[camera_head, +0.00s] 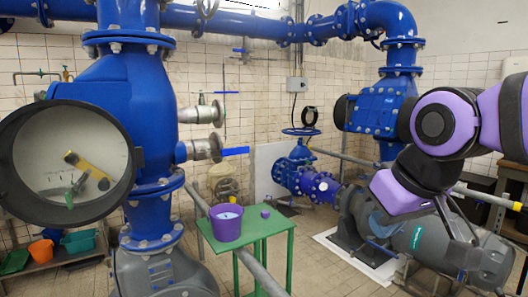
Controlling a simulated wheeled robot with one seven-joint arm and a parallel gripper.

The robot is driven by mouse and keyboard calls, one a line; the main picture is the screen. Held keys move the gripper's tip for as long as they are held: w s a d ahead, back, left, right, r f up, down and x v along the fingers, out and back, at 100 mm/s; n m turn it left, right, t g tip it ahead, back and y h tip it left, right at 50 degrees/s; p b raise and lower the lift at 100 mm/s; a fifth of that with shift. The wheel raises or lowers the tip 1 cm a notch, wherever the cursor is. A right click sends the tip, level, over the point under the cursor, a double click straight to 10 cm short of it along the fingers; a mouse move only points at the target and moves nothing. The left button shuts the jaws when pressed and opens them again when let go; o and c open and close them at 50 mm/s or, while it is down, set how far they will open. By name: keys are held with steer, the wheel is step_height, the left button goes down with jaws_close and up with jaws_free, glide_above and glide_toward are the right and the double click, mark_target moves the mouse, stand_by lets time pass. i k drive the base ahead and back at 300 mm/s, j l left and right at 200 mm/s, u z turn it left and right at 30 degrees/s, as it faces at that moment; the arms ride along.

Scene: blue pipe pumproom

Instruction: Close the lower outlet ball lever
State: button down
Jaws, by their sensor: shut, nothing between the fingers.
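The lower outlet ball valve (203,149) is a metal stub on the right side of the big blue vertical pipe. Its blue lever (235,151) points right, roughly level and in line with the stub. The upper outlet (203,113) sits above it, with a thinner blue lever (226,92). My gripper (462,235) is at the right, small and dark below my purple wrist, in front of the grey pump. It is shut and empty, far right of the lower lever and apart from it.
A green table (247,236) with a purple bucket (226,226) and a small purple cube (265,213) stands below the lever. A grey rail (262,272) slants by the table. The pump (440,240) lies at right.

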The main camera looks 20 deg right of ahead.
mark_target(239, 150)
steer(key=i+j+z, duration=0.1)
steer(key=i, duration=0.35)
steer(key=i+j, duration=0.3)
steer(key=i+z, duration=0.05)
steer(key=i, duration=0.05)
